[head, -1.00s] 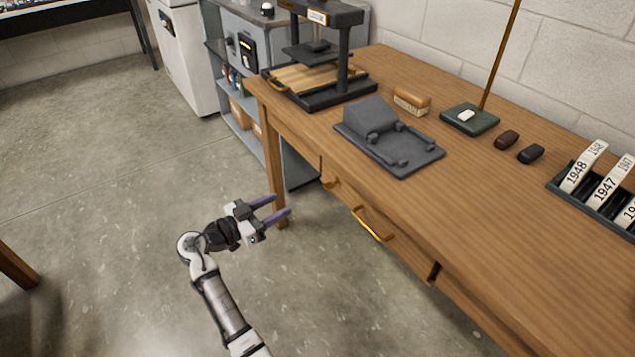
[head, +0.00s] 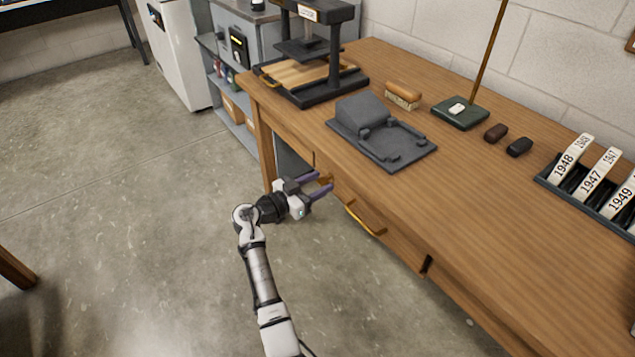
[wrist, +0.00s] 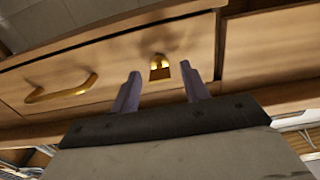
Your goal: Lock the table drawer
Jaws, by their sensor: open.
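The table drawer (wrist: 110,75) is shut flush in the table front, with a curved brass handle (head: 366,219). In the wrist view the handle (wrist: 60,90) is at the left. A small brass lock piece (wrist: 159,67) sits on the drawer front, right of the handle in that view. My gripper (head: 327,184) is open and empty, with its purple fingers pointing at the drawer front. In the wrist view my gripper (wrist: 163,88) has the lock piece between and just beyond its fingertips. I cannot tell whether they touch the drawer.
The wooden table (head: 470,210) holds a black press (head: 320,85), a grey cradle (head: 380,135), a brush (head: 403,94), a green-based stand (head: 460,113) and a rack of year labels (head: 590,195). A grey shelf unit (head: 235,60) stands behind.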

